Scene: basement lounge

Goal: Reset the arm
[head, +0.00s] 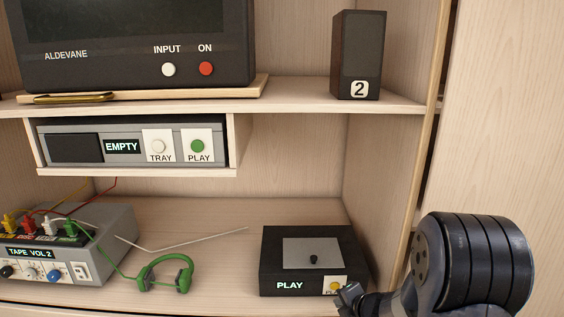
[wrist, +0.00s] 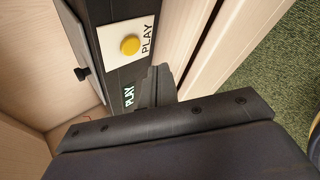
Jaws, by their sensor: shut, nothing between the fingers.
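My gripper (head: 350,296) is at the lower right in the head view, right in front of a black box marked PLAY. Its fingers are shut with nothing held. In the wrist view the gripper (wrist: 163,84) points at the box's front. The black box (head: 275,262) stands on the lower shelf and has a yellow button (head: 334,285) on a white plate, partly covered by my gripper. The yellow button shows clear in the wrist view (wrist: 130,45). I cannot tell whether the fingers touch the box. My dark arm reaches in from the right.
A wooden panel (head: 500,120) stands right of the shelves. Green headphones (head: 165,274), a thin rod (head: 195,240) and a grey tape unit (head: 105,235) with cables sit to the left. Above are a player reading EMPTY (head: 62,150), a television (head: 110,68) and a speaker (head: 356,50).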

